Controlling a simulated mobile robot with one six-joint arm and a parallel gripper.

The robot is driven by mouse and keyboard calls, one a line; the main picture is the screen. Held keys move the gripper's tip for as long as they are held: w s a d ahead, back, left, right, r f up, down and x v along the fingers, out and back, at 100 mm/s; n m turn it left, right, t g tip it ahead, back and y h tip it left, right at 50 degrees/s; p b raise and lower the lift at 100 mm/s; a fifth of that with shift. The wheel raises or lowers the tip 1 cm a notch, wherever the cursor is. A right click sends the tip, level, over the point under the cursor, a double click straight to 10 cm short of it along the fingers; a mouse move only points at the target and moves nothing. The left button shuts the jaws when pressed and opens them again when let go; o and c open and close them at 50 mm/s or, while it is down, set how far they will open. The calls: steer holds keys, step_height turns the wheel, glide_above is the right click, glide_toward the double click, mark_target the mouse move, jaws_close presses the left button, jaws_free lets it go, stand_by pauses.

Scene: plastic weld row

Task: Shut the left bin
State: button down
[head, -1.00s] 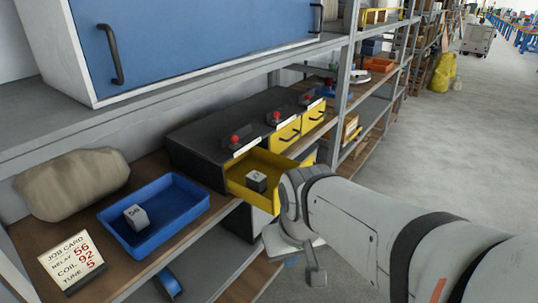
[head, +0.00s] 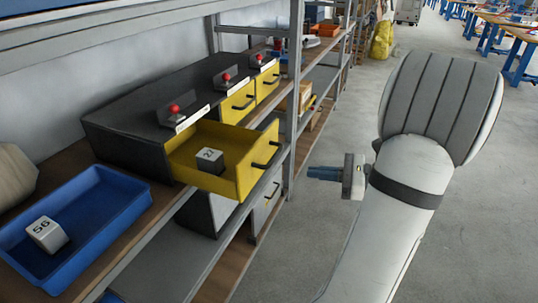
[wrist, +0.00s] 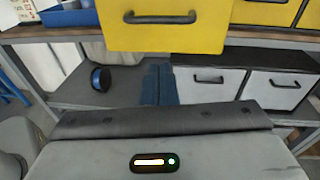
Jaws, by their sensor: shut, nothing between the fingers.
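The left bin (head: 246,172) is a yellow drawer pulled well out of a dark cabinet (head: 125,135). It holds a grey numbered cube (head: 209,160). Its front with a black handle (head: 262,166) faces my gripper (head: 310,173), which is shut and empty, out in front of it and apart from it. In the wrist view the bin's yellow front (wrist: 165,38) fills the top middle, and my dark blue fingers (wrist: 158,80) show below it. The other yellow bins (head: 238,103) beside it are shut.
Red knobs (head: 173,108) stand on the cabinet top. A blue tray (head: 118,215) with a cube marked 56 (head: 46,235) sits at left. Grey drawers (head: 266,192) lie below the bin. A shelf post (head: 294,100) stands right of the bins.

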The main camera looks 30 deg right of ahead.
steer(key=d+m+t, duration=0.2)
steer(key=d, duration=0.2)
steer(key=b, duration=0.2)
glide_toward(270, 152)
steer(key=shift+h, duration=0.3)
steer(key=x, duration=0.6)
steer(key=shift+s+a+r, duration=0.2)
steer(key=shift+s+a, duration=0.05)
steer(key=shift+a, duration=0.2)
steer(key=shift+w+a, duration=0.15)
steer(key=shift+w, duration=0.15)
steer(key=shift+w, duration=0.1)
